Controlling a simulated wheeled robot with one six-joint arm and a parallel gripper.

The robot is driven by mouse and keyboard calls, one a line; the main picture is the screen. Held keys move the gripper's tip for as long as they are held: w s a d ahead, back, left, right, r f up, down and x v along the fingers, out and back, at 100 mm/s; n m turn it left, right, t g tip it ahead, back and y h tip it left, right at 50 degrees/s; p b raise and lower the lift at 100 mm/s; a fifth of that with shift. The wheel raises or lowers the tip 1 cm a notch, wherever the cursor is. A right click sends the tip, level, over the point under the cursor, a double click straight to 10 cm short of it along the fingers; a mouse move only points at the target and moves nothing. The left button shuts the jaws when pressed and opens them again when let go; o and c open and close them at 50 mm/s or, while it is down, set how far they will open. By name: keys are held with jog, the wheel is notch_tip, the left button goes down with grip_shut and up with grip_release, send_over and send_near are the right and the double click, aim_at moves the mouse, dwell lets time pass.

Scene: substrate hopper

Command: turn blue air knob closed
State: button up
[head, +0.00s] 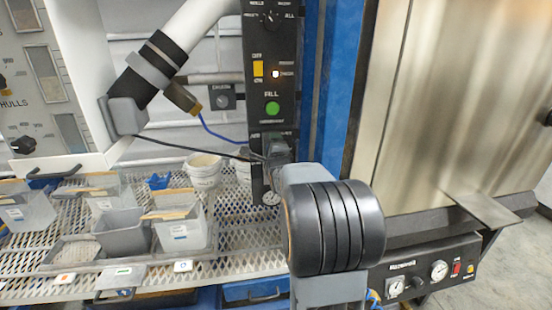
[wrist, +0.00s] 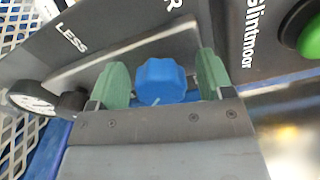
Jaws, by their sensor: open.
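The blue air knob (wrist: 161,81) shows in the wrist view on a dark panel, with a short pale mark on its front edge. My gripper (wrist: 164,82) is open, with one green finger on each side of the knob. Small gaps show between the fingers and the knob, so it does not look gripped. In the head view my gripper (head: 274,155) is at the lower part of the black control panel (head: 258,105), and my arm hides the knob there.
A pressure gauge (wrist: 34,97) sits left of the knob. A green button (head: 272,108) is higher on the panel. A wire shelf (head: 240,235) with grey bins (head: 122,238) and white tubs (head: 203,172) stands left. A steel cabinet (head: 450,110) with a protruding plate (head: 484,209) is at right.

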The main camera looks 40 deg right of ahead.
jog(key=p+v, duration=0.1)
jog(key=v, duration=1.1)
jog(key=shift+s+p, duration=0.25)
jog(key=shift+p, duration=0.05)
jog(key=shift+a, duration=0.15)
jog(key=s+a+r+n+g+y+p, duration=0.2)
jog(key=a+r+n+g+y+p, duration=0.3)
jog(key=a+r+n+p, duration=0.8)
jog(key=s+a+r+n+g+y+p, duration=0.2)
jog(key=s+a+n+g+p, duration=0.5)
jog(key=s+n+p, duration=0.4)
jog(key=a+r+n+p, duration=0.1)
jog(key=p, duration=0.2)
jog(key=shift+s+n+g+y, duration=0.3)
jog(key=shift+n+y, duration=0.1)
jog(key=shift+a+r, duration=0.15)
